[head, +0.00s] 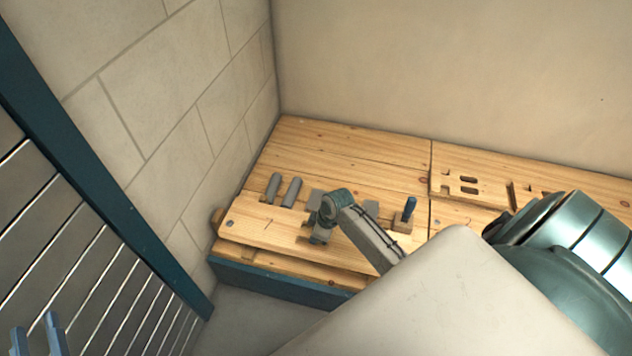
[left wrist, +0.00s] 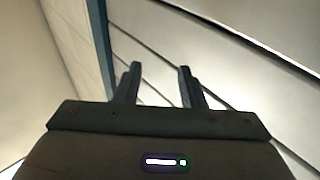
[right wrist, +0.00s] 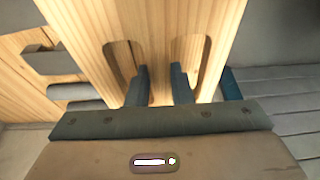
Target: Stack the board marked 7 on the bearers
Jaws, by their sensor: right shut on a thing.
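A pale wooden board (head: 270,236) lies along the front edge of the wooden bench at its left end. No number on it is legible. My right gripper (head: 320,236) is over this board. In the right wrist view, my right gripper (right wrist: 160,88) is shut on the strip of a board (right wrist: 150,25) between two long slots. My left gripper (head: 36,335) is at the lower left of the head view, away from the bench. In the left wrist view, my left gripper (left wrist: 157,82) is open and empty. I cannot tell which parts are the bearers.
Two grey rounded bars (head: 291,192) lie on the bench behind the board. A blue-handled tool on a wooden block (head: 404,222) stands to the right. A slotted board (head: 488,186) lies at the back right. A grey slatted panel (head: 90,290) with a blue frame is at left.

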